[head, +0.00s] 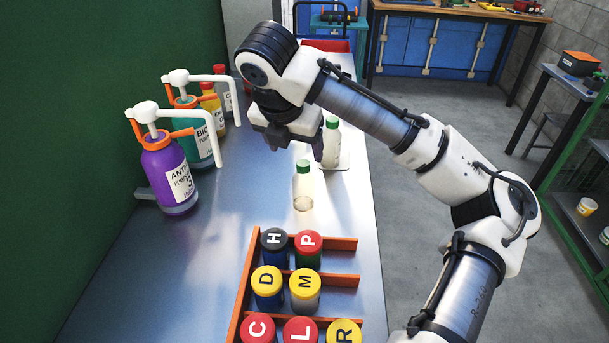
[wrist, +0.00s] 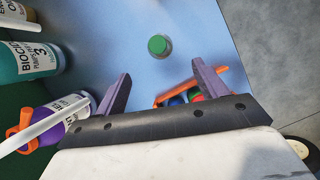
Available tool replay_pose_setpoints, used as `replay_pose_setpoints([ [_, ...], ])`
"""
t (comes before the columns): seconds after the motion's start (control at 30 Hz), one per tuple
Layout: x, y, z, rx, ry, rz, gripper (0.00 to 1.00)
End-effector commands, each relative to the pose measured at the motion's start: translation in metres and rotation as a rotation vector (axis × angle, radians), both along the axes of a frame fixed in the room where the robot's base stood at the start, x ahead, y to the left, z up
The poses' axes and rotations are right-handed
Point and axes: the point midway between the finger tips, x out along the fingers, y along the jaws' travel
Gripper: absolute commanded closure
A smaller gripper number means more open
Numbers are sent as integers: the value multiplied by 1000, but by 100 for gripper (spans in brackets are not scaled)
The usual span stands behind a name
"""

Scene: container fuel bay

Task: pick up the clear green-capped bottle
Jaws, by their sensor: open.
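Two clear bottles with green caps are in the head view. The nearer clear green-capped bottle (head: 303,185) stands upright on the metal bench, just beyond the orange rack. The other bottle (head: 332,148) stands farther back by the bench's right edge, partly behind my gripper (head: 294,146). My gripper is open and empty above the bench, its fingers apart. In the wrist view one green cap (wrist: 158,46) shows beyond the open fingers, between their lines and touched by neither. I cannot tell for sure which bottle that is.
An orange rack (head: 341,280) with several lettered, colored-cap containers stands in front. Purple (head: 171,178) and teal (head: 196,143) pump bottles stand along the left, with smaller bottles behind. The bench (head: 225,250) is clear between pumps and bottles.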

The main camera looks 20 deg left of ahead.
Motion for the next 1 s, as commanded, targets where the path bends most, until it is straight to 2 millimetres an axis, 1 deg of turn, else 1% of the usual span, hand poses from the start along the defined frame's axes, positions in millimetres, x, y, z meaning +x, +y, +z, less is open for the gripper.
replay_pose_setpoints([
  [0.07,2,0,-7,1,4,0,28],
  [0.3,20,-1,-49,-1,4,-2,28],
  [0.4,26,-1,-64,0,3,-1,28],
  [0.5,30,-1,-74,0,3,-1,28],
  [0.67,34,0,-83,-1,2,-1,28],
  [0.77,38,0,-94,-2,3,-1,28],
  [0.9,46,1,-115,0,3,-2,28],
  [1.0,49,1,-124,0,1,-1,28],
])
